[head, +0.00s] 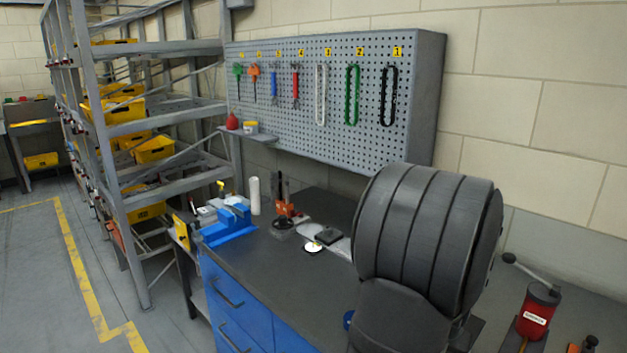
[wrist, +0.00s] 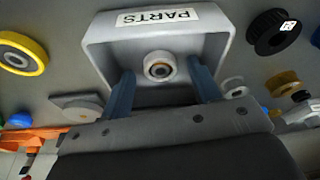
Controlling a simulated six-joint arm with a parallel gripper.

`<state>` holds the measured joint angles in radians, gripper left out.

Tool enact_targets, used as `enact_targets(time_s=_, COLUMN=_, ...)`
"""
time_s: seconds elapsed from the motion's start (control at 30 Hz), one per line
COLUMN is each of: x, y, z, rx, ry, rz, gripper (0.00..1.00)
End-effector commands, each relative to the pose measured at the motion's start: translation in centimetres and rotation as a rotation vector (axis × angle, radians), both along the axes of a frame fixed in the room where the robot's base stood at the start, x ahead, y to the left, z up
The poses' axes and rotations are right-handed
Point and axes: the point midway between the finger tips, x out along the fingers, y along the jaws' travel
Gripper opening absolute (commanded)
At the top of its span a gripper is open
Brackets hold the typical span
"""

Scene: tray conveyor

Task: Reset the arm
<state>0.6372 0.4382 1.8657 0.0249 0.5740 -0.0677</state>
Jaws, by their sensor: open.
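My gripper (wrist: 160,70) shows in the wrist view as two blue fingers, spread apart with nothing held between them. It points at a grey bin (wrist: 104,60) with a PARTS label, which appears upside down. A small white round part with a metal centre (wrist: 159,67) lies in the bin, seen between the fingers; I cannot tell the height of the fingertips above it. In the head view my dark arm fills the right-centre and hides the bench behind it; the gripper does not show there.
In the wrist view a yellow-rimmed wheel (wrist: 22,52) and a black pulley (wrist: 272,33) flank the bin. In the head view, a blue vise (head: 230,226) and small items stand on the dark bench (head: 240,262). A pegboard (head: 300,90) hangs behind; a red grinder-like device (head: 537,312) stands right.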

Motion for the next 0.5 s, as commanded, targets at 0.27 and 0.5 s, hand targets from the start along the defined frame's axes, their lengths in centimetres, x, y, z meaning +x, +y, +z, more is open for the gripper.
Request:
enact_targets(time_s=0.27, x=-0.9, y=0.6, z=5.0, rx=-0.007, ry=-0.01, rz=-0.001, gripper=0.57)
enact_targets(time_s=0.5, x=-1.8, y=1.2, z=9.1, rx=-0.007, ry=-0.01, rz=-0.001, gripper=0.57)
